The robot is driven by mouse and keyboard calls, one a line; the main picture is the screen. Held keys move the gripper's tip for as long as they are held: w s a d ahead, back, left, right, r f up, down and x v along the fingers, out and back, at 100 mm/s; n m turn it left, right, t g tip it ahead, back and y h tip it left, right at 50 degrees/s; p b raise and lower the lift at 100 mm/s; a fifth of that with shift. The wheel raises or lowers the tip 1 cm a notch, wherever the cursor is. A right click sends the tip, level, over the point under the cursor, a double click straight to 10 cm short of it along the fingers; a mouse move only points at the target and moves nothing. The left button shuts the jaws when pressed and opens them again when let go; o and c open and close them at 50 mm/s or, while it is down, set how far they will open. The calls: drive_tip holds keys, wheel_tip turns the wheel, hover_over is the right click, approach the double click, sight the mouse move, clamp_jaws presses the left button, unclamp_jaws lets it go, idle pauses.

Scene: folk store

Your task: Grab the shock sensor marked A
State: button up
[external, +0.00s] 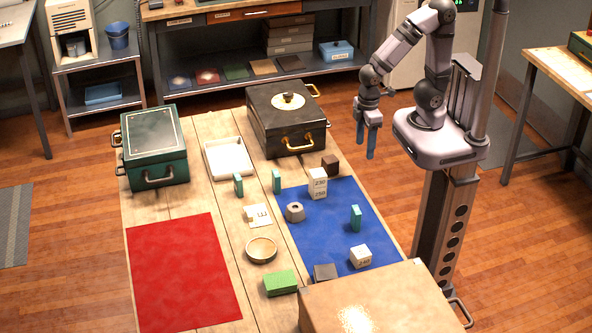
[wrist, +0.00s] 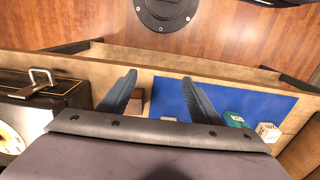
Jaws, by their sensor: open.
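No letter A is readable, so I cannot tell which item is the shock sensor marked A. Small teal blocks stand on the table: one on the blue mat (external: 355,218), one at the mat's upper left edge (external: 276,181), and one beside the white tray (external: 238,184). A tall white block (external: 318,184) and a white cube (external: 360,257) bear dark printing too small to read surely. A white piece (external: 258,214) shows an E-like mark. My gripper (external: 367,153) is open and empty, raised near the table's right side; its fingers (wrist: 161,76) show apart in the wrist view.
A wooden bowl (external: 262,249) and green block (external: 281,283) lie nearby. A black case (external: 287,117), green case (external: 152,146) and large box (external: 375,300) are bulky obstacles. The red mat (external: 183,270) is clear.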

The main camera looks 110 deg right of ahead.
wheel_tip(320, 180, up, 5)
drive_tip(key=t+b, duration=0.9)
drive_tip(key=t, duration=0.3)
hover_over(273, 175)
drive_tip(key=s, duration=0.4)
wheel_tip(273, 175, down, 3)
wheel_tip(273, 175, down, 6)
drive_tip(key=shift+w+f, duration=0.1)
drive_tip(key=shift+f, duration=0.05)
drive_tip(key=shift+p+x, duration=0.4)
drive_tip(key=shift+x, duration=0.7)
drive_tip(key=shift+w, duration=0.1)
drive_tip(key=shift+p+x, duration=0.5)
drive_tip(key=shift+x, duration=1.95)
drive_tip(key=shift+f, duration=0.2)
